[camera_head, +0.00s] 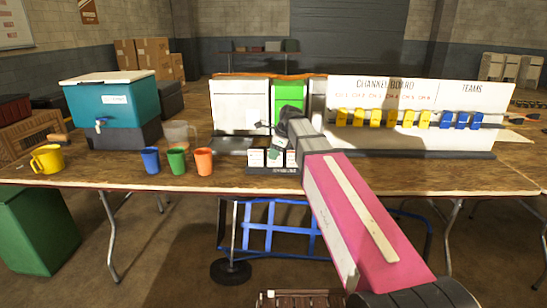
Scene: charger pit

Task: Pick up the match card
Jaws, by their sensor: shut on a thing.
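White cards (256,157) stand upright in a low black rack (272,171) near the front edge of the wooden table, in the middle of the head view. My gripper (277,147) is at the end of my pink arm and reaches down over the rack. It is shut on a card at the rack. The gripper hides most of that card, so I cannot tell whether it is still seated in the rack. The print on the cards is too small to read.
Blue, green and orange cups (177,161) and a yellow mug (47,159) stand left of the rack. A teal cooler (110,102) is behind them. A white channel board (405,143) with yellow and blue pieces stands to the right. The table front at right is clear.

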